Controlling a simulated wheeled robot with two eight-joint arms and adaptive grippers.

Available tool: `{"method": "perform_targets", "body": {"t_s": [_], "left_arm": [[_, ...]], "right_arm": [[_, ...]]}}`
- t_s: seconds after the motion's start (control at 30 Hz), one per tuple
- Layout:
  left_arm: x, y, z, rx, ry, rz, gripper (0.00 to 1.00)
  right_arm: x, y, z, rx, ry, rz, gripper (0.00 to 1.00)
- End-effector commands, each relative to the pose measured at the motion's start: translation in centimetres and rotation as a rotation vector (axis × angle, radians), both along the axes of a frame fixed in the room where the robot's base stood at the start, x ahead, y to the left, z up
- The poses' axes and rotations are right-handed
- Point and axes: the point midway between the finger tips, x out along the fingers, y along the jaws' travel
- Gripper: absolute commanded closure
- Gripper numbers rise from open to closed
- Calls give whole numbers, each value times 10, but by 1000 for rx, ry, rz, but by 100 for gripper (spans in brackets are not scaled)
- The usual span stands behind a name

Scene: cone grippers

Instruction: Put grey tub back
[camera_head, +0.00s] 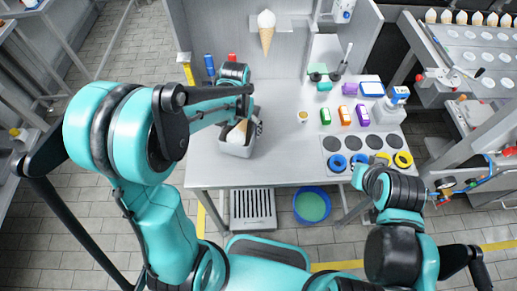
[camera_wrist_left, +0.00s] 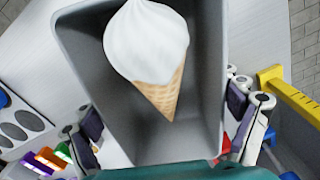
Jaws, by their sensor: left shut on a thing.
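The grey tub (camera_head: 236,149) is at the left part of the steel table, with a white and tan ice cream cone (camera_head: 238,132) in it. My left gripper (camera_head: 254,124) is at the tub's right side and is shut on it. In the left wrist view the tub (camera_wrist_left: 88,50) fills the middle, the cone (camera_wrist_left: 147,45) lies inside, and the gripper's fingers (camera_wrist_left: 168,128) show at both sides of the near end. I cannot tell whether the tub touches the table.
The steel table (camera_head: 280,150) has free room right of the tub. Small coloured packs (camera_head: 345,115) and a dark-holed plate with blue and yellow rings (camera_head: 403,159) are at the right. A blue bin (camera_head: 312,206) stands on the floor below. Coloured bottles (camera_head: 209,65) stand behind my left arm.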

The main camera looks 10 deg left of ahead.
Motion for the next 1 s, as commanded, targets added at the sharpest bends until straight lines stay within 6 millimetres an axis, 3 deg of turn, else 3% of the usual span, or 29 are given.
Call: {"method": "perform_targets", "body": {"t_s": [0.27, 0.5, 0.7, 0.87, 1.0], "left_arm": [[27, -28, 13, 0, -1, -341, 48], [57, -72, 45, 1, -1, -836, 48], [72, -100, 63, 1, -1, -1144, 48], [75, -109, 66, 2, -1, -1253, 48], [63, -102, 57, 2, -1, -1272, 48]], "right_arm": [[0, 0, -16, 0, 0, 0, 100], [0, 0, -5, 0, 0, 0, 100], [0, 0, 3, 0, 0, 0, 100], [0, 0, 5, 0, 0, 0, 100], [0, 0, -1, 0, 0, 0, 100]]}}
